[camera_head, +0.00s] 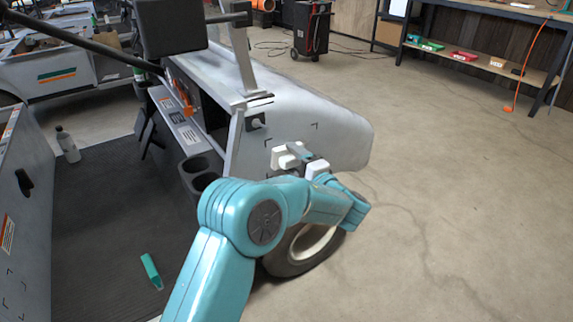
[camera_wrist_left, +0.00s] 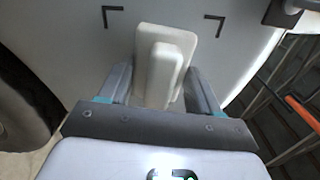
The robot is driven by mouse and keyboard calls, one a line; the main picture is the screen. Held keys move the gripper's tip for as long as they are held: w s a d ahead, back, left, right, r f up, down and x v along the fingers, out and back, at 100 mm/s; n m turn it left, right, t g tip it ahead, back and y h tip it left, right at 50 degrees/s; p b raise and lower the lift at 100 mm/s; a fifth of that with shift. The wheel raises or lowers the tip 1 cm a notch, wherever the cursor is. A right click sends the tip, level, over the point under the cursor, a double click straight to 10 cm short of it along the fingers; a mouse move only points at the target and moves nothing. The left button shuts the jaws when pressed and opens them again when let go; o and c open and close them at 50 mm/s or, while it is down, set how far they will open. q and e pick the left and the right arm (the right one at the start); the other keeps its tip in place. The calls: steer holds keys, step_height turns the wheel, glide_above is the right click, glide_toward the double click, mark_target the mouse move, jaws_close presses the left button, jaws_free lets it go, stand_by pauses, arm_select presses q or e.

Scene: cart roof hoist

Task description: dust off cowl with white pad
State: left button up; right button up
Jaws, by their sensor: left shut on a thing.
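The cowl (camera_head: 325,112) is the pale grey rounded front panel of the cart, with dark corner marks on its side. My left gripper (camera_head: 303,160) is at that side face, above the front wheel. It is shut on the white pad (camera_head: 286,156), a pale block with a raised grip. In the left wrist view the pad (camera_wrist_left: 165,65) sits between the two fingers, in front of the cowl (camera_wrist_left: 70,45) and between two corner marks. I cannot tell whether the pad touches the cowl. No dust shows clearly. My right gripper is not in view.
The front wheel (camera_head: 300,250) is below my left arm. Cup holders (camera_head: 201,172) are at the cowl's inner side. A teal tube (camera_head: 151,271) and a bottle (camera_head: 68,146) are on the dark floor mat (camera_head: 100,215). The concrete floor at right is clear.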

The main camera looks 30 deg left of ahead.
mark_target(277, 162)
arm_select(q)
steer(key=shift+w+d+p, duration=0.2)
steer(key=shift+w+d, duration=0.3)
steer(key=shift+w, duration=0.8)
steer(key=shift+w+d+p, duration=0.2)
steer(key=shift+w+d, duration=0.25)
steer(key=shift+w, duration=0.8)
steer(key=shift+w+d+p, duration=0.2)
steer(key=shift+w+d, duration=0.3)
steer(key=shift+w, duration=0.8)
steer(key=shift+f+b, duration=0.1)
steer(key=shift+b, duration=0.3)
steer(key=shift+s+b, duration=0.25)
steer(key=shift+b, duration=0.05)
steer(key=s+a+b, duration=0.1)
steer(key=s+b, duration=0.1)
steer(key=s+a+b, duration=0.1)
steer(key=s, duration=0.1)
steer(key=s+b, duration=0.2)
steer(key=shift+a+b, duration=0.3)
steer(key=shift+a, duration=0.1)
steer(key=shift+s+a+b, duration=0.35)
steer(key=shift+s+a, duration=0.05)
steer(key=shift+s, duration=0.3)
steer(key=shift+s+a, duration=0.35)
steer(key=shift+s, duration=0.55)
steer(key=shift+s+a, duration=0.25)
steer(key=shift+s, duration=0.5)
steer(key=shift+d, duration=0.1)
